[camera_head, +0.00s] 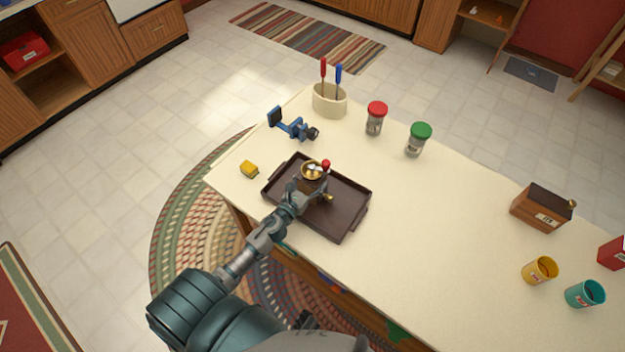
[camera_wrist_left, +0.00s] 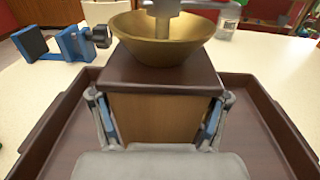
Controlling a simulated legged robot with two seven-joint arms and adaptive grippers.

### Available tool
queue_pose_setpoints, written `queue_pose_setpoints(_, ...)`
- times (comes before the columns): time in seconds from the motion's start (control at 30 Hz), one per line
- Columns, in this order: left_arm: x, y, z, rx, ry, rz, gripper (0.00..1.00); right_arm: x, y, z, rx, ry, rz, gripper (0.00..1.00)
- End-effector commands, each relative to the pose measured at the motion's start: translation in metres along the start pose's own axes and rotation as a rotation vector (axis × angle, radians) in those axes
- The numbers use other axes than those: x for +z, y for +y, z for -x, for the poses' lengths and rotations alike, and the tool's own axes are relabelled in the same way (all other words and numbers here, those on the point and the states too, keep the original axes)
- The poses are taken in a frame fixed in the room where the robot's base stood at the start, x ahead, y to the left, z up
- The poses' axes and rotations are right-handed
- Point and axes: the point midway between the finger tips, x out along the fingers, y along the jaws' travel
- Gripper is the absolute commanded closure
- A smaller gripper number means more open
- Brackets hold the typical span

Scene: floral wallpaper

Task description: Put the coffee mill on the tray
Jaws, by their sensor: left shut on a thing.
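The coffee mill (camera_head: 315,184) has a brown wooden body, a brass bowl and a crank with a red knob. It is upright, over the dark brown tray (camera_head: 343,215) on the table. My left gripper (camera_head: 300,195) is shut on the mill. In the left wrist view, the fingers of my left gripper (camera_wrist_left: 160,125) press both sides of the mill's wooden body (camera_wrist_left: 155,118). The tray (camera_wrist_left: 262,125) spreads around it in that view. The mill's base is hidden, so I cannot tell whether it touches the tray floor. My right gripper is not in view.
A cream holder (camera_head: 329,101) and jars with red (camera_head: 376,118) and green (camera_head: 418,140) lids stand behind. A wooden box (camera_head: 541,208) and cups (camera_head: 540,270) are right. The table's middle is clear.

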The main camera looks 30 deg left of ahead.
Motion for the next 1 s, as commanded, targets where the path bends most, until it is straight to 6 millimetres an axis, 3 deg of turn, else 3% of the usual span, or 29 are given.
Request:
queue_pose_setpoints(0.23,0.000,0.001,0.000,0.000,-0.002,0.001,0.59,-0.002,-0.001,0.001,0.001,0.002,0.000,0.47)
queue_pose_setpoints(0.27,-0.001,0.001,0.000,0.000,0.001,0.001,0.23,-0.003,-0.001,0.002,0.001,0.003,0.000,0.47)
queue_pose_setpoints(0.37,-0.001,0.001,0.000,0.000,0.000,0.001,0.00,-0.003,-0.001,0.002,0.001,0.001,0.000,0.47)
queue_pose_setpoints(0.77,0.002,0.000,0.000,0.000,0.000,0.001,0.00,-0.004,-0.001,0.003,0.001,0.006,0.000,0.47)
queue_pose_setpoints(1.0,-0.003,0.000,0.044,-0.001,0.004,0.004,0.00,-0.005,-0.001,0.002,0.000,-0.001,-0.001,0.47)
